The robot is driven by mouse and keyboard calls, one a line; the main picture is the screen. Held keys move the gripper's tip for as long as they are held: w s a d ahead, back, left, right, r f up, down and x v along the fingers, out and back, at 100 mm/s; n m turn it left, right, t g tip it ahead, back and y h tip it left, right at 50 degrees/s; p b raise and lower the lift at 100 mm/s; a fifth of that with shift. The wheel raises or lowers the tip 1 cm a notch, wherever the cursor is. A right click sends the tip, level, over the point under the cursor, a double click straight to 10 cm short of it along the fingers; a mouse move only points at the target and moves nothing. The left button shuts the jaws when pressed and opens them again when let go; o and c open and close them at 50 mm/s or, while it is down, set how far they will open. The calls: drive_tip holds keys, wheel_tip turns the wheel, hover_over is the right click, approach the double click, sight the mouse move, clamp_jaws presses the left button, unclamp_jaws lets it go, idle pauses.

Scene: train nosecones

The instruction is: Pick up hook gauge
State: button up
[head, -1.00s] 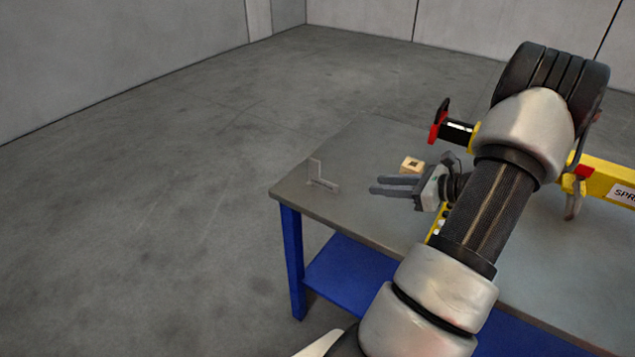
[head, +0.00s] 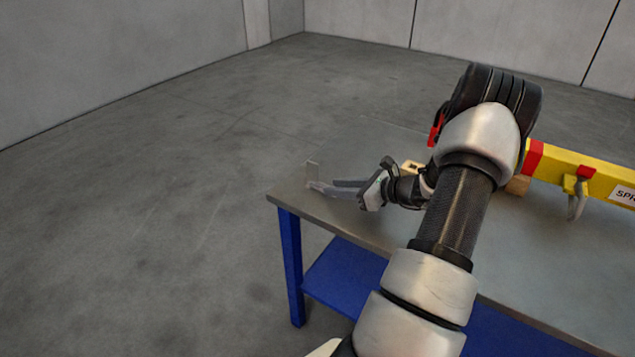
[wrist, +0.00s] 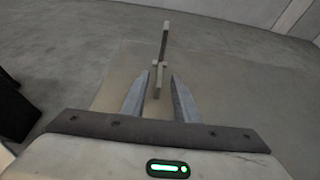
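The hook gauge (head: 313,172) is a small grey angled piece with an upright arm and a flat foot, near the left corner of the table. In the wrist view the hook gauge (wrist: 164,48) stands ahead, its foot reaching back between my fingers. My gripper (head: 322,187) is open and low over the table, its fingertips at the gauge. In the wrist view my gripper (wrist: 159,76) has a finger on each side of the foot, with gaps visible. Part of the foot is hidden by the fingers in the head view.
The grey-topped table (head: 330,222) has blue legs and a blue lower shelf (head: 350,275). A yellow beam with red bands (head: 560,165) lies at the right. A small wooden block (head: 412,168) sits behind my wrist. Open floor lies left of the table.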

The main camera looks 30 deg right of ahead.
drive_tip(key=x, duration=0.3)
drive_tip(key=shift+a, duration=0.1)
drive_tip(key=shift+s, duration=0.1)
clamp_jaws()
